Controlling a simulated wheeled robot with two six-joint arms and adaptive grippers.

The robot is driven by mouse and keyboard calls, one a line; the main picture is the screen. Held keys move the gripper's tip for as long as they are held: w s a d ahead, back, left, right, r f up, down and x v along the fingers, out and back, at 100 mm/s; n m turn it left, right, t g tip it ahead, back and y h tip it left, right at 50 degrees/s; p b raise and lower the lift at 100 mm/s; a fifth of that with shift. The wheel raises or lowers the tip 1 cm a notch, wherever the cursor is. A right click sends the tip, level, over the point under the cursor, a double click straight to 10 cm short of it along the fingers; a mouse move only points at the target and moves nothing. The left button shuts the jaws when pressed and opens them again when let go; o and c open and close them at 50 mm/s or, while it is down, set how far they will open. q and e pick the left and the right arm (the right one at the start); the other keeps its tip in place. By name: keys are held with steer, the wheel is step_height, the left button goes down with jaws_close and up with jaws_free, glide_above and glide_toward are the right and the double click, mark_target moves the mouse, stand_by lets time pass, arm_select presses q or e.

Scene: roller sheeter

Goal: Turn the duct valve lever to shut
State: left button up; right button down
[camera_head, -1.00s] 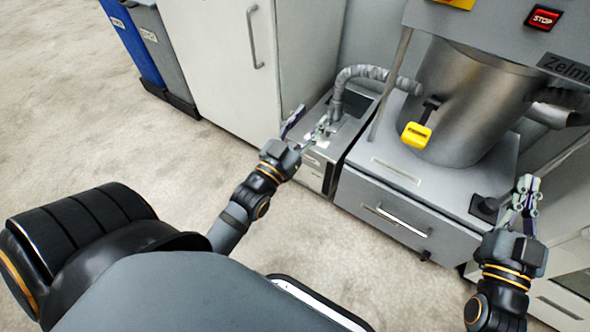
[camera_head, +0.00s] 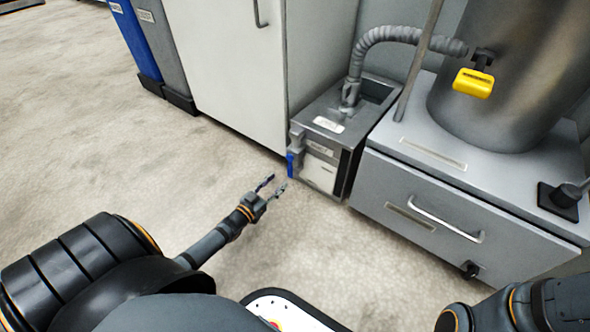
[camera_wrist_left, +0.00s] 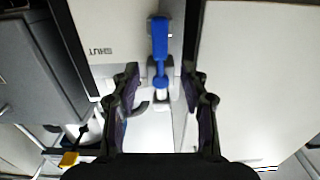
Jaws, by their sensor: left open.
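The duct valve's blue lever (camera_head: 291,165) hangs down from a grey fitting on the left front edge of the small grey box in the head view. In the left wrist view the lever (camera_wrist_left: 160,38) stands lengthwise near the top, with an upside-down "SHUT" label (camera_wrist_left: 101,51) to its left. My left gripper (camera_head: 278,182) is open and empty, low and just left of the lever in the head view. In the left wrist view the lever lies ahead, in line with the gap between the fingers (camera_wrist_left: 160,75); I see no contact. My right gripper is out of view.
The grey duct box (camera_head: 370,92) carries a ribbed hose (camera_head: 400,34) to the steel vessel (camera_head: 505,75), which has a yellow handle (camera_head: 473,83). A white cabinet (camera_head: 225,65) stands to the left, a drawer unit (camera_head: 385,185) to the right. The floor in front is clear.

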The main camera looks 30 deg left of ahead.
mark_target(289, 170)
arm_select(q)
steer(key=w+b, duration=0.1)
steer(key=w, duration=0.1)
steer(key=w+b, duration=0.2)
steer(key=w, duration=0.1)
steer(key=w+b, duration=0.2)
steer(key=w, duration=0.1)
steer(key=shift+d+f, duration=0.2)
steer(key=shift+d, duration=0.15)
steer(key=shift+w+r, duration=0.1)
steer(key=shift+w, duration=0.2)
jaws_close()
